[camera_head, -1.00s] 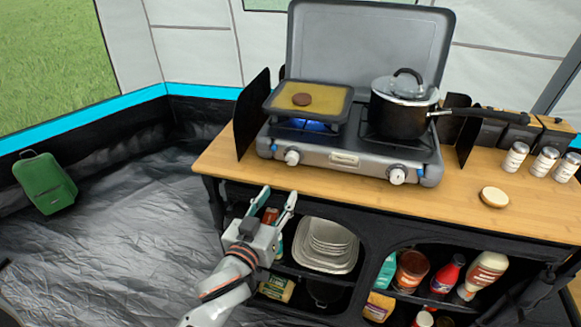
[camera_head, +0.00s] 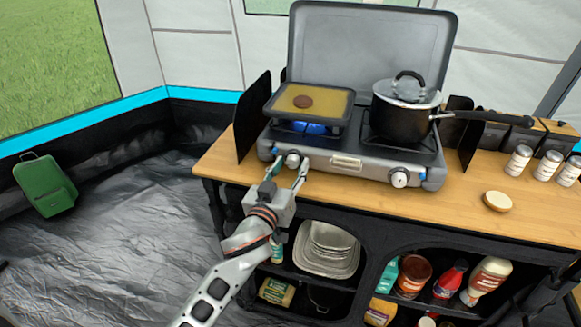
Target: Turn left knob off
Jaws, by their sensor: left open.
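The left knob (camera_head: 293,160) is on the front face of the grey camping stove (camera_head: 345,163), at its left end. A blue flame (camera_head: 316,128) shows under the griddle pan (camera_head: 340,112) on the left burner. My left gripper (camera_head: 287,166) is open, with its two fingertips up at the stove front, one on each side of the knob or just in front of it. I cannot tell whether they touch it. The right knob (camera_head: 399,177) is farther right on the same face. My right gripper is not in view.
A lidded black pot (camera_head: 404,108) stands on the right burner, its handle reaching right. A round wooden lid (camera_head: 497,201) and several shakers (camera_head: 518,160) are on the wooden counter (camera_head: 455,195). Shelves below hold dishes (camera_head: 326,250) and bottles. A dark windscreen panel (camera_head: 252,118) stands left.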

